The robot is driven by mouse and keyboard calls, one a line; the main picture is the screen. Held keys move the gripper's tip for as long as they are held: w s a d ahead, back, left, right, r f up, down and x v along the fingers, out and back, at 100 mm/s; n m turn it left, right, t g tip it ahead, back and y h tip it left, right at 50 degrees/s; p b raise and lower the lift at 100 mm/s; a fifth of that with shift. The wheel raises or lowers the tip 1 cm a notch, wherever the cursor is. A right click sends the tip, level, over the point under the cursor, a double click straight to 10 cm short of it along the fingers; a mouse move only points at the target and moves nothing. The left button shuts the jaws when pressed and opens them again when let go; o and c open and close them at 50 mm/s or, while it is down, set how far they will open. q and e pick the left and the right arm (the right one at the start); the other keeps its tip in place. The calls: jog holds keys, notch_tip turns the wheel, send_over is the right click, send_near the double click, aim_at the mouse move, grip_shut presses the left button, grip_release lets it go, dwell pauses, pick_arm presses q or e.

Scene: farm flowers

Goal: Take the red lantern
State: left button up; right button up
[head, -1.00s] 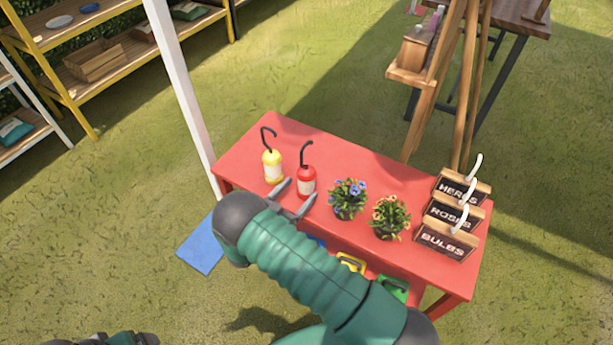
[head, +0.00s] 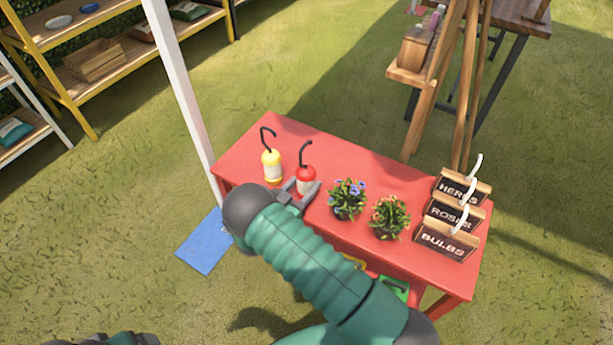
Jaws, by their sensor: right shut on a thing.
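The red lantern (head: 306,176), with a black hooked handle, stands upright on the red table (head: 380,180). My right gripper (head: 303,190) is shut on the lower body of the red lantern, with one finger on each side. The gripper and arm hide the lantern's base. A yellow lantern (head: 271,166) with a similar black hook stands just left of it, close to the gripper. Part of my left arm (head: 110,340) shows at the bottom left edge; its gripper is out of the picture.
Two potted flower plants, one blue (head: 346,198) and one orange (head: 389,215), stand right of the lantern. Wooden signs (head: 447,240) stand at the table's right end. A white post (head: 184,95) rises by the left corner. A wooden easel (head: 440,85) stands behind.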

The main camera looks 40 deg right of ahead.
aim_at(300, 182)
jog(key=shift+c, duration=1)
jog(key=shift+r+p, duration=1.25)
jog(key=shift+r, duration=0.25)
